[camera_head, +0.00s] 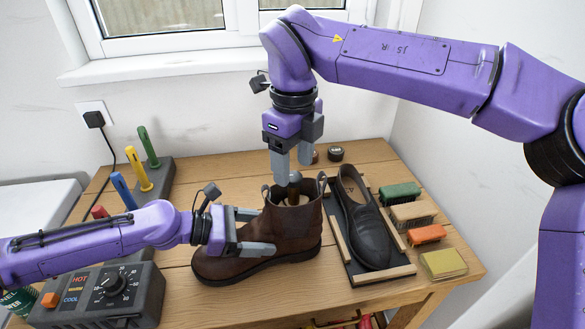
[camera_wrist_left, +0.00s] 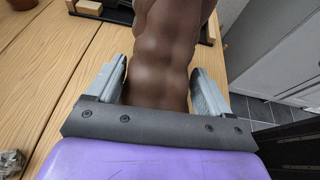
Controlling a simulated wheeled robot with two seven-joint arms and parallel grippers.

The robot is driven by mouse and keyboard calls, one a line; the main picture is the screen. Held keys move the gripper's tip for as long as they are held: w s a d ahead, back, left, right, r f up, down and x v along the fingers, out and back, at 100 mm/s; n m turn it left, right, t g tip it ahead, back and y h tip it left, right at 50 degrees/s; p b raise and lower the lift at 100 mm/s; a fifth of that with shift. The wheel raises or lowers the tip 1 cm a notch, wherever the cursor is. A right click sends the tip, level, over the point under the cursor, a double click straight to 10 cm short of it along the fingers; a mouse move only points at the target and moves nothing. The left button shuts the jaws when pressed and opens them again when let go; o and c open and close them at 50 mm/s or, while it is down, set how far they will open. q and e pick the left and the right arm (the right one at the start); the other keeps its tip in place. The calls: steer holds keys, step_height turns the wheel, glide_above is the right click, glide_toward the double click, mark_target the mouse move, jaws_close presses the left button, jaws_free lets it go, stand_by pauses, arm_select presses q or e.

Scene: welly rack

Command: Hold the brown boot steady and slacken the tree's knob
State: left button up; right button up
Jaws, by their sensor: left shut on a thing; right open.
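The brown boot (camera_head: 292,233) stands upright on the wooden table, toe to the left. My left gripper (camera_head: 262,231) is shut on the boot, its fingers on either side of it. The left wrist view shows the brown leather (camera_wrist_left: 165,60) between the two fingers (camera_wrist_left: 160,82). My right gripper (camera_head: 292,165) is open and points down just above the boot's opening. The tree's knob (camera_head: 294,178) shows at the boot's top, below and between the right fingertips; the fingers partly hide it, and I cannot tell whether they touch it.
A black shoe (camera_head: 362,222) lies in a wood-edged tray (camera_head: 392,274) to the right, beside several brushes and blocks (camera_head: 412,213). A control box with a dial (camera_head: 112,290) stands front left. Coloured handles (camera_head: 138,170) stand in a rack behind.

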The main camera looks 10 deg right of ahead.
mark_target(293, 175)
steer(key=shift+f, duration=1.05)
steer(key=c, duration=1.1)
steer(key=shift+o, duration=0.2)
steer(key=shift+n, duration=1.1)
steer(key=o, duration=1.1)
steer(key=shift+c, duration=0.2)
step_height(293, 175, up, 12)
